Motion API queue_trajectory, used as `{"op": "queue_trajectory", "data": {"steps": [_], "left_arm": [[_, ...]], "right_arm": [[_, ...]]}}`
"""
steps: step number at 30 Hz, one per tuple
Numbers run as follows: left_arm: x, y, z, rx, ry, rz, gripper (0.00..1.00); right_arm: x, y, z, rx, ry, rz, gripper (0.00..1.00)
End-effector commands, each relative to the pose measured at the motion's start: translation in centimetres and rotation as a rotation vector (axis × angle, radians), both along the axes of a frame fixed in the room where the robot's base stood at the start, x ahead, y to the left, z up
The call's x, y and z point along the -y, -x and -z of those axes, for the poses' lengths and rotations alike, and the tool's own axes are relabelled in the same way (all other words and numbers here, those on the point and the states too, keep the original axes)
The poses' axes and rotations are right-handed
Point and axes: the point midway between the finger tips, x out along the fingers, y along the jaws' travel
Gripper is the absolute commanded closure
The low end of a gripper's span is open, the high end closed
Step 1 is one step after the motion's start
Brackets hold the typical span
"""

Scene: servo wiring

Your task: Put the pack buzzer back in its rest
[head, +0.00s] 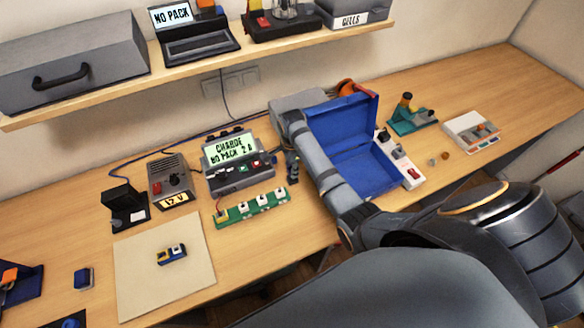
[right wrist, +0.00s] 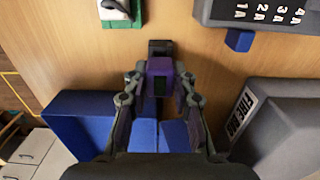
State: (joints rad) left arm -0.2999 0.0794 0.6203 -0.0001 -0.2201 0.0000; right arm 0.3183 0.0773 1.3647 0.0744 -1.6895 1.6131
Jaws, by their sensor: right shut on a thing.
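My right gripper (right wrist: 159,84) is shut on a small purple block with a dark face (right wrist: 160,66), seen between its fingertips in the right wrist view. I take this block to be the pack buzzer. A dark piece (right wrist: 160,47) shows just beyond it; I cannot tell whether this is the rest or whether they touch. In the head view the right gripper (head: 292,166) points down beside the right end of the green board (head: 248,209). The held block cannot be made out there. My left gripper is not in view.
The open blue-lined box (head: 345,115) stands right of the gripper, close to my arm. The charger (head: 238,179) reads "NO PACK" and stands to the left. A pale mat (head: 140,285) holds a small blue-and-yellow pack (head: 171,254). A shelf (head: 300,43) overhangs the back.

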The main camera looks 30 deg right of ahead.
Motion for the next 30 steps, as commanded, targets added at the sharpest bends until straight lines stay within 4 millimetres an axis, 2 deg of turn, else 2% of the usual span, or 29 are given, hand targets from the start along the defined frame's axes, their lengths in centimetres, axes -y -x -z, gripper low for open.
{"op": "queue_trajectory", "data": {"steps": [16, 30], "left_arm": [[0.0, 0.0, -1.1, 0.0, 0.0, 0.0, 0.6], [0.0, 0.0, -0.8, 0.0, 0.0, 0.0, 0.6]], "right_arm": [[0.0, 0.0, -0.1, 0.0, 0.0, 0.0, 0.99], [0.0, 0.0, 0.3, 0.0, 0.0, 0.0, 0.99]]}}
